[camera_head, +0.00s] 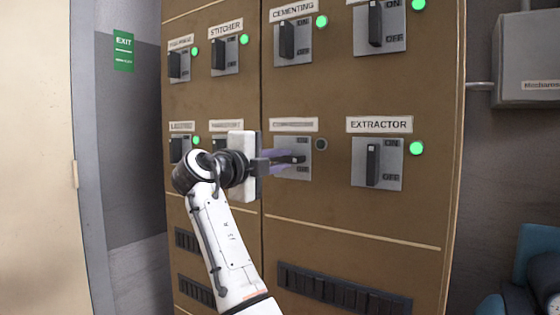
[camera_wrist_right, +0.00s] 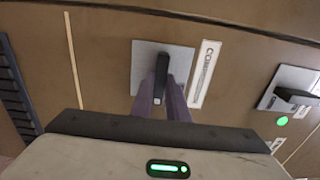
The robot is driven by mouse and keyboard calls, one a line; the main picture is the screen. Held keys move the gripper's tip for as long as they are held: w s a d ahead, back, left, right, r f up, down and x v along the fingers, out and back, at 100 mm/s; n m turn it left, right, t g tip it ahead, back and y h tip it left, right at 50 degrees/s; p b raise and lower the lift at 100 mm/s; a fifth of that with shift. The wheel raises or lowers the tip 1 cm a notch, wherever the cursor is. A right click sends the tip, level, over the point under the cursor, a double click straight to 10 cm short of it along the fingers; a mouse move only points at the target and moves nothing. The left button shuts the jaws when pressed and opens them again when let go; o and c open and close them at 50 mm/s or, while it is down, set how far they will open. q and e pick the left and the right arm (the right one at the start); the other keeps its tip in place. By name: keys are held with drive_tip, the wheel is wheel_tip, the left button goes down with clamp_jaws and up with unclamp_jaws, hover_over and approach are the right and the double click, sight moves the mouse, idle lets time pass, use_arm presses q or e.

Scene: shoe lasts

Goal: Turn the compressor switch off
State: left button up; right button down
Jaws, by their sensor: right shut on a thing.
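The compressor switch plate (camera_head: 304,172) is in the lower row of the brown cabinet, under a partly hidden label that starts "COM" in the wrist view. Its lamp (camera_head: 320,144) is dark. In the right wrist view the plate (camera_wrist_right: 143,62) lies straight ahead of the gripper. My right gripper (camera_head: 286,161) reaches in from the left with both fingers at the black handle. In the wrist view the fingers (camera_wrist_right: 161,104) are shut around the handle (camera_wrist_right: 160,76). The handle's exact angle is partly hidden by the fingers. My left gripper is not in view.
The extractor switch (camera_head: 373,162) is to the right with a green lamp (camera_head: 416,148). The cementing switch (camera_head: 290,40) is above. Other switches with green lamps fill the cabinet's left door. A grey box (camera_head: 526,60) hangs on the right wall.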

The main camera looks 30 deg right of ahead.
drive_tip(key=c, duration=1.7)
unclamp_jaws()
drive_tip(key=shift+a, duration=0.1)
drive_tip(key=v, duration=1)
drive_tip(key=shift+s+p, duration=0.1)
drive_tip(key=shift+p, duration=0.2)
